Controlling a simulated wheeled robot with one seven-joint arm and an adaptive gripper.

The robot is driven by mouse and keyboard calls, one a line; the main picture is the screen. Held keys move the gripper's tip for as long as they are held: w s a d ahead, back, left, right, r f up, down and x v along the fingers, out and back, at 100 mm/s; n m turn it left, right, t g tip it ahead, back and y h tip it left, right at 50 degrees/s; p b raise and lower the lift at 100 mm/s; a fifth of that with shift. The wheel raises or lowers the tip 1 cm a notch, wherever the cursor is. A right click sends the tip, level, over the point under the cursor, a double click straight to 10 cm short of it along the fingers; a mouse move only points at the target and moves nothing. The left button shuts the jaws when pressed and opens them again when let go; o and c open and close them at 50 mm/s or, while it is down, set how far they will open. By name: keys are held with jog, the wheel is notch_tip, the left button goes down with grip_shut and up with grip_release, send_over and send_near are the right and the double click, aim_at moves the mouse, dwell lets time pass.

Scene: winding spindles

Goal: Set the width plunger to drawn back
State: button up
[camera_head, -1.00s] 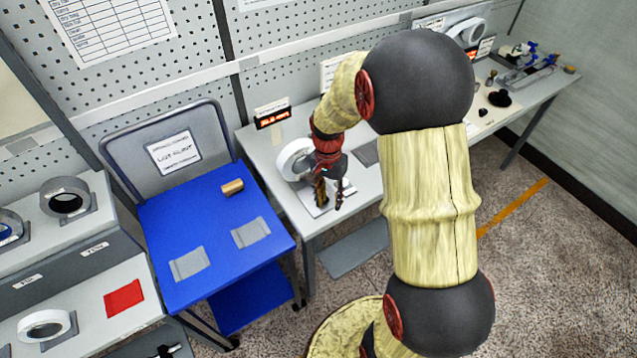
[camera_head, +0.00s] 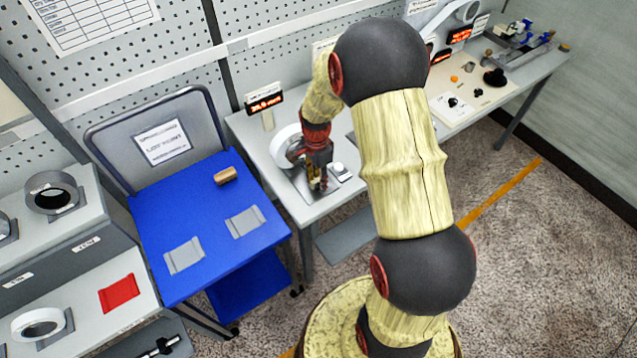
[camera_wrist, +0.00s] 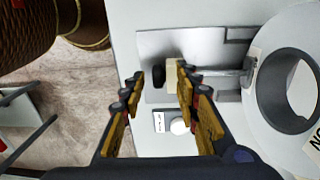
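In the wrist view, a small black round knob (camera_wrist: 158,76) sits beside a cream block (camera_wrist: 174,78) on a grey metal plate. It appears to be the end of the width plunger, with a grey rod (camera_wrist: 228,76) running right from the block towards a white roll. My gripper (camera_wrist: 159,75) is open, its left finger left of the knob and its right finger over the block's right side. The knob lies between the fingertips; I cannot tell whether either finger touches. In the head view, my gripper (camera_head: 317,184) is over the near edge of the grey bench.
A white roll (camera_head: 284,146) with a grey core stands close beside my gripper. A small labelled box with a white button (camera_wrist: 179,126) is just below the plunger. A blue cart (camera_head: 185,215) stands left, bearing a brown cylinder (camera_head: 226,175). A display (camera_head: 264,103) is behind.

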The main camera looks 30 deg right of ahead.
jog(key=shift+f, duration=0.6)
jog(key=c, duration=0.4)
jog(key=c, duration=0.3)
grip_shut()
